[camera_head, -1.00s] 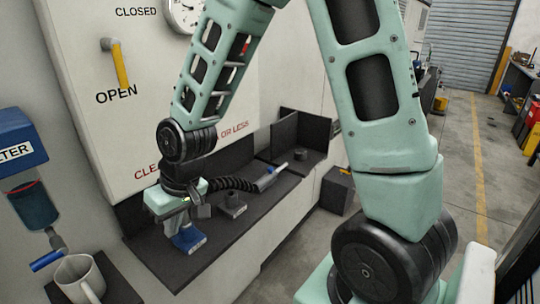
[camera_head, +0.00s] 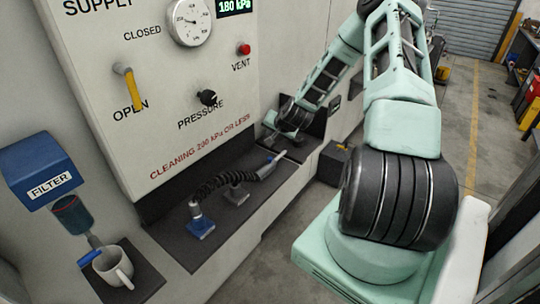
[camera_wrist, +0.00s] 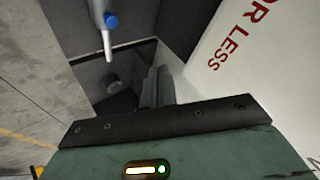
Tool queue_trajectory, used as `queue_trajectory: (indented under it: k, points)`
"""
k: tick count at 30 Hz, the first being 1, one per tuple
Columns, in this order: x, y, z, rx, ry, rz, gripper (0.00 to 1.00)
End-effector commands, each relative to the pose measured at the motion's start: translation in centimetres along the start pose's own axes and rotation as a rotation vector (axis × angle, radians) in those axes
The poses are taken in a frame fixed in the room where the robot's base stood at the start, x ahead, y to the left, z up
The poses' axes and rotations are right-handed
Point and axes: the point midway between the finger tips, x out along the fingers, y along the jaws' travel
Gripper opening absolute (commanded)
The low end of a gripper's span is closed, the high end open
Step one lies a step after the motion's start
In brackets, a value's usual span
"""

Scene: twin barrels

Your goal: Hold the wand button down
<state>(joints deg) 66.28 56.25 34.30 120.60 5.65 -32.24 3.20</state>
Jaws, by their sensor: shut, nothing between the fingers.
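The wand (camera_head: 266,168) lies at the right end of the black coiled hose, on the dark shelf. In the wrist view the grey wand (camera_wrist: 98,10) comes in from the top with its narrow nozzle pointing down, and its blue button (camera_wrist: 111,20) faces right. My gripper (camera_wrist: 155,86) is shut and empty, to the right of the nozzle and apart from the button in that view. In the head view my gripper (camera_head: 270,141) is low over the far end of the shelf, close to the wand tip; its fingers are small and hard to make out.
The dark shelf (camera_head: 185,262) runs below the supply panel (camera_head: 165,75), which stands close beside my arm. A dark-walled bay at the shelf's far end holds a small round knob-like part (camera_wrist: 112,85). A mug (camera_head: 105,270) stands under the blue filter (camera_head: 38,170).

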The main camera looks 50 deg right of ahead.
Motion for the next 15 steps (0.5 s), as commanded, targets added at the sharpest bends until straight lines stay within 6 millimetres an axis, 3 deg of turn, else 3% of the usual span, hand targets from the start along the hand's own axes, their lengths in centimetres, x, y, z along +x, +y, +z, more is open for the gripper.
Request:
queue_trajectory:
  k: [15]
  points:
    - [0.87, 0.59, 0.72, -0.001, -0.002, 0.0, 0.0]
